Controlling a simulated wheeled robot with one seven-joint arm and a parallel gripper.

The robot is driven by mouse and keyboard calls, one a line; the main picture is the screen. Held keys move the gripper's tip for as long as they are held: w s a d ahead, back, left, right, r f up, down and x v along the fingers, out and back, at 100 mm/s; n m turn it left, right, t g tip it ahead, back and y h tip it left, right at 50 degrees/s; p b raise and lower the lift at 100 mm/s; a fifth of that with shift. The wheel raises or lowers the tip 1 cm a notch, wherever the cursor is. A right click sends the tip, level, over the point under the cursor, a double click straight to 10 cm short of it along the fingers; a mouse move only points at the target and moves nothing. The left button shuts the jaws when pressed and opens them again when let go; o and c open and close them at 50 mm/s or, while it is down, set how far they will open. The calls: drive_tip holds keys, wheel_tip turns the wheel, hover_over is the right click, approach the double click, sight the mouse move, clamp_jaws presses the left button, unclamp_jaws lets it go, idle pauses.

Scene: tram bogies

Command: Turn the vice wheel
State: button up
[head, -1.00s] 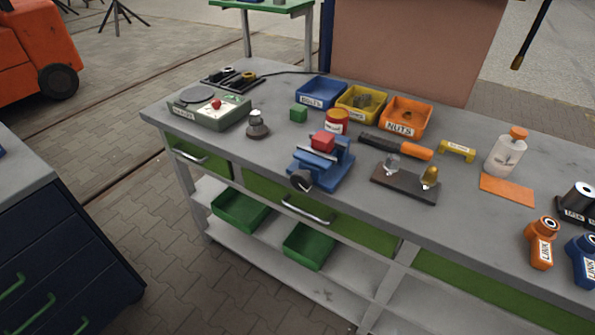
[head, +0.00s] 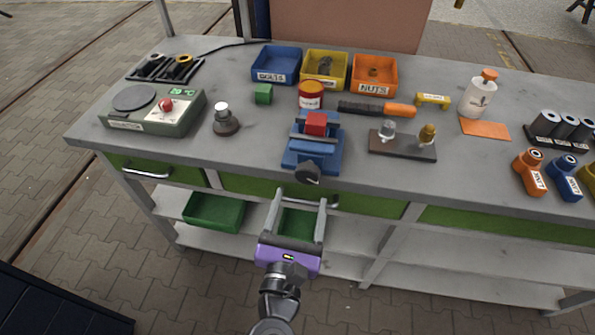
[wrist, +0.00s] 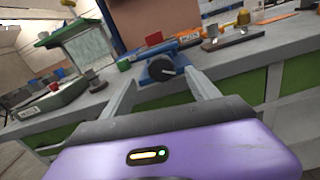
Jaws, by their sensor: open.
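The blue vice (head: 314,145) stands at the front edge of the grey workbench, with a red block (head: 316,124) between its jaws. Its dark round wheel (head: 308,173) faces me at the bench edge. My gripper (head: 299,200), with a purple body and grey fingers, is open and empty. It is in front of the bench, below and short of the wheel, not touching it. In the wrist view the wheel (wrist: 160,68) shows ahead, between the fingertips in the picture, with the vice (wrist: 172,57) behind it.
Blue, yellow and orange bins (head: 373,76) stand behind the vice. A drawer handle (head: 305,199) sits below the bench top.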

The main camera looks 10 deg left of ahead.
sight(307, 177)
drive_tip(key=shift+w+d, duration=0.15)
drive_tip(key=shift+w, duration=3.8)
drive_tip(key=c, duration=1.4)
drive_tip(key=shift+f, duration=0.1)
